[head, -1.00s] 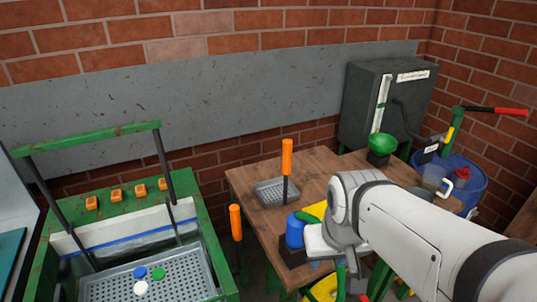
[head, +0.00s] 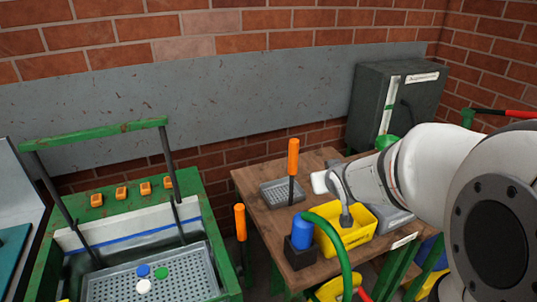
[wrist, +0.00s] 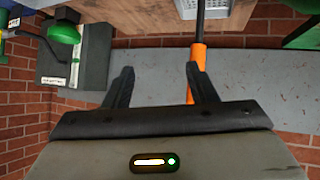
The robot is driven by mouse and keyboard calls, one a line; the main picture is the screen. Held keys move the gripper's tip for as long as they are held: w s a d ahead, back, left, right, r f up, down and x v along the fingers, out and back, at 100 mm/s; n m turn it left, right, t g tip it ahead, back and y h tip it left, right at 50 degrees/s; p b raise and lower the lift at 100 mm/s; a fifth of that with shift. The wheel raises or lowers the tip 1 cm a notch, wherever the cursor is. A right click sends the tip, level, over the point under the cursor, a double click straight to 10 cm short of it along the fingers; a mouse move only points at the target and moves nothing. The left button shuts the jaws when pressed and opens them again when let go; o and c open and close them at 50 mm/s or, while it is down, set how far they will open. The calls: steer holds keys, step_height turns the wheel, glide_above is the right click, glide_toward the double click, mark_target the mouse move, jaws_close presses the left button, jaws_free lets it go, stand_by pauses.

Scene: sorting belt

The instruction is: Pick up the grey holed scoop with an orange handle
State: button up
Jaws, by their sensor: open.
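The grey holed scoop (head: 281,196) stands on the wooden table in the head view, its orange handle (head: 293,158) pointing up on a dark shaft. In the wrist view, the orange handle (wrist: 198,52) hangs down from the top, with part of the grey scoop (wrist: 206,9) at the upper edge. My gripper (wrist: 160,75) is open with nothing between its fingers. The handle shows beyond the right finger, which partly overlaps it; the two look apart. In the head view my arm is right of the scoop, and I cannot make out the fingers.
A second orange handle (head: 240,221) is left of the table. A blue-topped container (head: 302,232) and a yellow bin (head: 346,236) stand in front of the scoop. A dark cabinet (head: 400,100) is behind right. A green-framed tank (head: 228,270) is at left.

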mark_target(295, 155)
steer(key=w+a+n+t+y, duration=0.1)
steer(key=w+y, duration=0.2)
steer(key=w+a+f+n+t+y, duration=0.1)
steer(key=w+n+t+y, duration=0.1)
steer(key=w+y, duration=0.1)
steer(key=w+a+n+t+y+b, duration=0.1)
steer(key=w+a+t+y, duration=0.1)
steer(key=w+y, duration=0.1)
steer(key=shift+w+f+n+y, duration=0.2)
steer(key=shift+n+y, duration=0.1)
steer(key=shift+y, duration=0.1)
steer(key=p+x, duration=0.1)
steer(key=x, duration=0.6)
steer(key=shift+w+f, duration=0.35)
steer(key=shift+f, duration=0.1)
steer(key=shift+c, duration=0.2)
steer(key=c, duration=1)
